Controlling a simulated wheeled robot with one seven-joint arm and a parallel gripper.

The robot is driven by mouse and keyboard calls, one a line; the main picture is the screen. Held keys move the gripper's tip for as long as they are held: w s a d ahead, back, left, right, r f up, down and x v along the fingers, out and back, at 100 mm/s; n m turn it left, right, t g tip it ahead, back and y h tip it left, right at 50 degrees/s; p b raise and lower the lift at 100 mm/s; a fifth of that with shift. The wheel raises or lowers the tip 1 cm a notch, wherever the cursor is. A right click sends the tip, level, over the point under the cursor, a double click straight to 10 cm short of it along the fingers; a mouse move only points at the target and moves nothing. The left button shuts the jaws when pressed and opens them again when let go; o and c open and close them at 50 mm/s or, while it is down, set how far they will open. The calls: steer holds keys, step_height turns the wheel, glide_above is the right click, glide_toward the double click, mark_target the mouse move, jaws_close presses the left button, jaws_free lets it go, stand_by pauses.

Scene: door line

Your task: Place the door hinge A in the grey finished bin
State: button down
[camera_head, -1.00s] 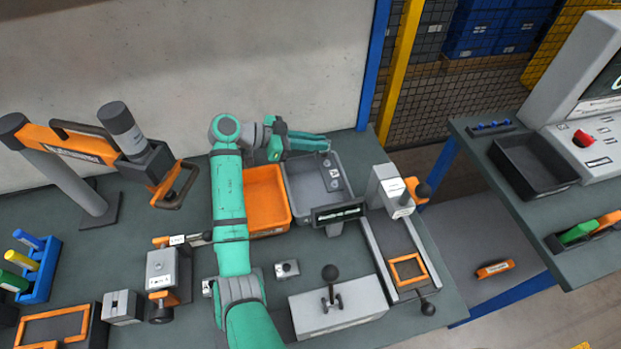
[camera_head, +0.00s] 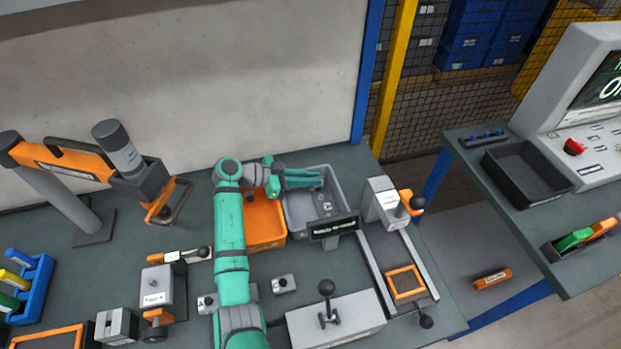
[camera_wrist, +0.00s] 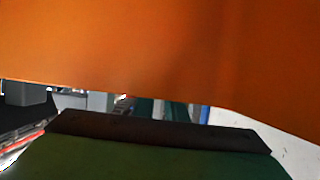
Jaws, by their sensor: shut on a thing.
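My gripper (camera_head: 304,178) reaches in from the left over the back of the grey finished bin (camera_head: 342,189), with its green fingers at about the bin's rim. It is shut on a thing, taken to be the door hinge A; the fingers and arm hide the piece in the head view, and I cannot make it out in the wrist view. A few small grey pieces (camera_head: 326,206) lie inside the grey bin. In the wrist view a green finger with a dark pad (camera_wrist: 160,132) fills the bottom, and a close orange surface (camera_wrist: 150,45) covers the top.
An orange bin (camera_head: 264,224) stands directly left of the grey bin, partly under my arm. A dark display (camera_head: 335,226) stands at the grey bin's front edge. A grey fixture (camera_head: 380,203) is close on its right. The wall is behind.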

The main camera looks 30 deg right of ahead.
steer(key=shift+f, duration=0.1)
steer(key=c, duration=2.1)
jaws_free()
steer(key=shift+w, duration=0.1)
steer(key=shift+a, duration=0.15)
steer(key=shift+v, duration=3.7)
steer(key=shift+r, duration=0.25)
